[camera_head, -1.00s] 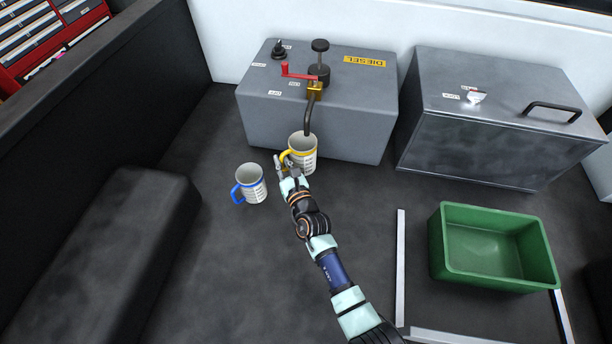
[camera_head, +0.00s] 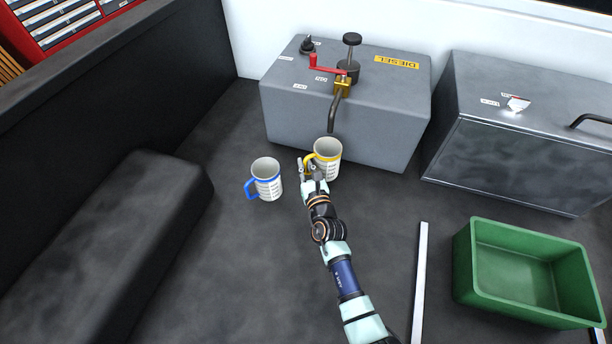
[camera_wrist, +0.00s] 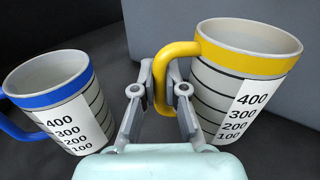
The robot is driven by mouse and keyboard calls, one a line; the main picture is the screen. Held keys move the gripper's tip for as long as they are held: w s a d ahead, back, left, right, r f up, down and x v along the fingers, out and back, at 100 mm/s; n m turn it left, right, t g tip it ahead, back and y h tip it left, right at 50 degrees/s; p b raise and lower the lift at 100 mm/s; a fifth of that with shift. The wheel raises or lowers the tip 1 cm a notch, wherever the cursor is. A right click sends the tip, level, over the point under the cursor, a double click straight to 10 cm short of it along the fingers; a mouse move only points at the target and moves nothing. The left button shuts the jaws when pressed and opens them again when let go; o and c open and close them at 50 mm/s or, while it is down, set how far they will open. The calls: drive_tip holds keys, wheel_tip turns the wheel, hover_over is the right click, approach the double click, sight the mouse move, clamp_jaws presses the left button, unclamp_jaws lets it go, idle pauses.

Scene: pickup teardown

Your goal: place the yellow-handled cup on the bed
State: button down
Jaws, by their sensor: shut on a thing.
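The yellow-handled cup (camera_head: 327,161) is grey with a yellow rim band, in front of the diesel tank below its spout. It is upright or nearly so; I cannot tell whether its base touches the bed floor (camera_head: 250,265). My gripper (camera_head: 307,169) is shut on its yellow handle, at the cup's left side. In the wrist view the fingers (camera_wrist: 160,84) close around the handle of the yellow-handled cup (camera_wrist: 240,75). The blue-handled cup (camera_head: 267,181) stands apart on the floor to the left, and it shows at the left of the wrist view (camera_wrist: 55,95).
The grey diesel tank (camera_head: 320,120) with a red crank (camera_head: 326,66) and a downward spout (camera_head: 334,110) stands behind the cups. A metal box (camera_head: 510,160) and a green bin (camera_head: 525,306) are on the right. A dark wheel-arch block (camera_head: 110,240) is on the left. The middle floor is clear.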

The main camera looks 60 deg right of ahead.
wheel_tip(320, 180, down, 4)
drive_tip(key=shift+r+b, duration=0.2)
drive_tip(key=shift+b, duration=1)
drive_tip(key=shift+r, duration=0.25)
drive_tip(key=shift+f, duration=0.2)
drive_tip(key=c, duration=1.2)
unclamp_jaws()
drive_tip(key=shift+r, duration=0.2)
drive_tip(key=shift+s+a+r+p, duration=0.1)
drive_tip(key=shift+s+a+p, duration=0.1)
drive_tip(key=shift+p, duration=0.25)
drive_tip(key=p+v, duration=0.2)
drive_tip(key=v, duration=0.9)
drive_tip(key=shift+s+a, duration=0.2)
drive_tip(key=shift+a, duration=0.05)
